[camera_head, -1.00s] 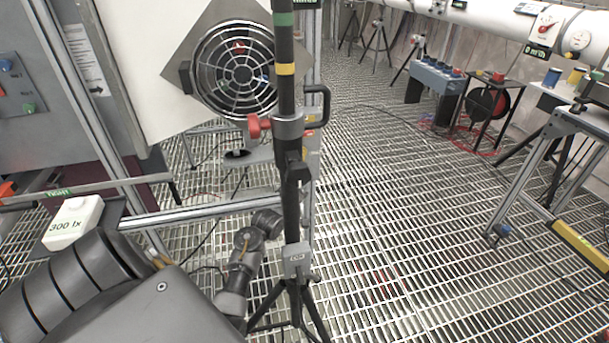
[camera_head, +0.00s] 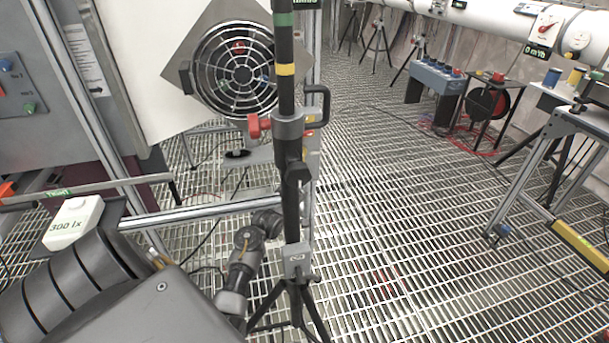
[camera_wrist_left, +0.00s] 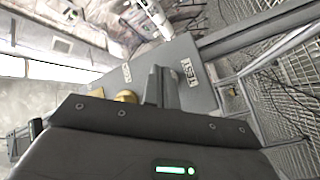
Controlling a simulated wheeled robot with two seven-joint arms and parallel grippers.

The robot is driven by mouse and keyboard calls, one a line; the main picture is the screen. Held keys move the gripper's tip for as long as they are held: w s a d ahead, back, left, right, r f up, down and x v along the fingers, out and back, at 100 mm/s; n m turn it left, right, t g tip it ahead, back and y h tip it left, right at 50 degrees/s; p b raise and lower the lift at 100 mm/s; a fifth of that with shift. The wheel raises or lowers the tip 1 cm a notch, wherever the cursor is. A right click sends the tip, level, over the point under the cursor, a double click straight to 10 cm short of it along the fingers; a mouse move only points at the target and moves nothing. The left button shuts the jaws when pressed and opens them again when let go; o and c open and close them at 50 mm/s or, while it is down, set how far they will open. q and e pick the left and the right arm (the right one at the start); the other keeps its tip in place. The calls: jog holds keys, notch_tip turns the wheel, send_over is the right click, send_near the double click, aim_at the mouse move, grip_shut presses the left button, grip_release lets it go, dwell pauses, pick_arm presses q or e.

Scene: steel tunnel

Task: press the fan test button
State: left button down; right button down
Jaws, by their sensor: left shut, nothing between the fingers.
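A round fan (camera_head: 240,72) with a wire guard sits on a grey diamond-shaped plate behind the dark pole in the head view. In the left wrist view, my left gripper (camera_wrist_left: 162,82) is shut and empty, its fingers in front of a grey panel (camera_wrist_left: 205,98). The panel bears a plate reading TEST (camera_wrist_left: 192,72), just right of the fingers. A brass-coloured dome (camera_wrist_left: 126,96) shows just left of the fingers, partly behind my wrist housing. I cannot tell whether the fingertips touch the panel. No button is clearly identifiable. My right gripper is in neither view.
A white box reading 300 lx (camera_head: 75,222) is at the left, near a metal rail (camera_head: 200,212). Grating floor (camera_head: 390,220) is open to the right, before a wheeled frame (camera_head: 545,170).

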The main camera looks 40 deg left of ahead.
pick_arm(q)
jog(key=shift+w+a, duration=0.2)
jog(key=shift+a, duration=0.1)
jog(key=shift+w+a, duration=0.15)
dwell(0.5)
jog(key=shift+r, duration=0.1)
jog(key=shift+s+d+p, duration=0.4)
jog(key=shift+d+p, duration=0.15)
jog(key=shift+p, duration=0.1)
jog(key=s+d+p, duration=0.3)
jog(key=d+p, duration=0.1)
jog(key=d, duration=0.1)
jog(key=shift+s, duration=0.25)
dwell(0.7)
